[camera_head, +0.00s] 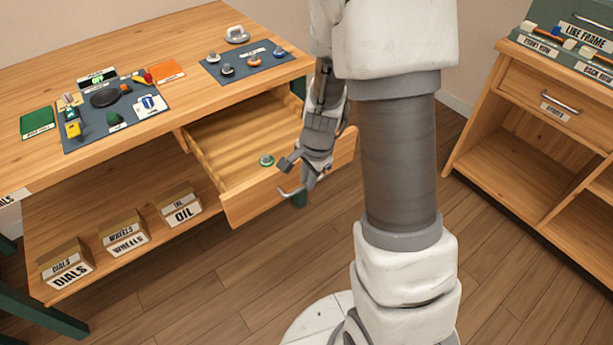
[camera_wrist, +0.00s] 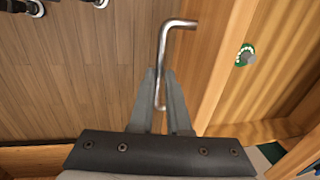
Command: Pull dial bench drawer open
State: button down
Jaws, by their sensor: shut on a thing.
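The dial bench drawer (camera_head: 235,140) stands pulled out from under the bench top (camera_head: 180,80). Its wooden front panel (camera_head: 247,205) faces the open floor; it also shows in the wrist view (camera_wrist: 226,70). My gripper (camera_head: 293,168) is at the drawer front, partly behind my arm in the head view. In the wrist view my gripper (camera_wrist: 160,90) is shut on the bent metal handle (camera_wrist: 166,45), which lies between the two fingers. A small green-rimmed dial (camera_head: 266,160) lies inside the drawer near the front, and it shows in the wrist view (camera_wrist: 244,56).
Parts on mats (camera_head: 110,105) lie on the bench top. Boxes labelled dials (camera_head: 65,265), wheels (camera_head: 123,235) and oil (camera_head: 180,208) stand on the shelf below. A wooden cabinet (camera_head: 550,130) stands at the right. The floor (camera_head: 200,285) before the drawer is clear.

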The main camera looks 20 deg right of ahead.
jog(key=c, duration=0.9)
grip_release()
jog(key=shift+r, duration=0.1)
jog(key=s+r+p, duration=0.1)
jog(key=r+p, duration=0.1)
jog(key=r, duration=0.3)
jog(key=s+r+p, duration=0.1)
jog(key=r+p, duration=0.1)
jog(key=r, duration=0.4)
jog(key=s+d+r+p, duration=0.1)
jog(key=r+p, duration=0.2)
jog(key=r, duration=0.3)
jog(key=s+a+r+n+t+p, duration=0.1)
jog(key=s+r+n+p, duration=0.2)
jog(key=r, duration=0.5)
jog(key=s+a+r+n+t+p, duration=0.1)
jog(key=s+r+n+p, duration=0.3)
jog(key=r, duration=0.5)
jog(key=s+a+r+n+t+p, duration=0.1)
jog(key=s+a+r+n+p, duration=0.1)
jog(key=s+r+n+p, duration=0.2)
jog(key=shift+s+a+r+n+t+h, duration=0.15)
jog(key=shift+s+r+n, duration=0.4)
jog(key=shift+r, duration=0.3)
jog(key=shift+s+d+r+n+t+h, duration=0.1)
jog(key=shift+s+r+n, duration=0.45)
jog(key=shift+r, duration=0.3)
jog(key=shift+s+a+r+n+t+h, duration=0.15)
jog(key=shift+s+r+n, duration=0.4)
jog(key=shift+r, duration=0.3)
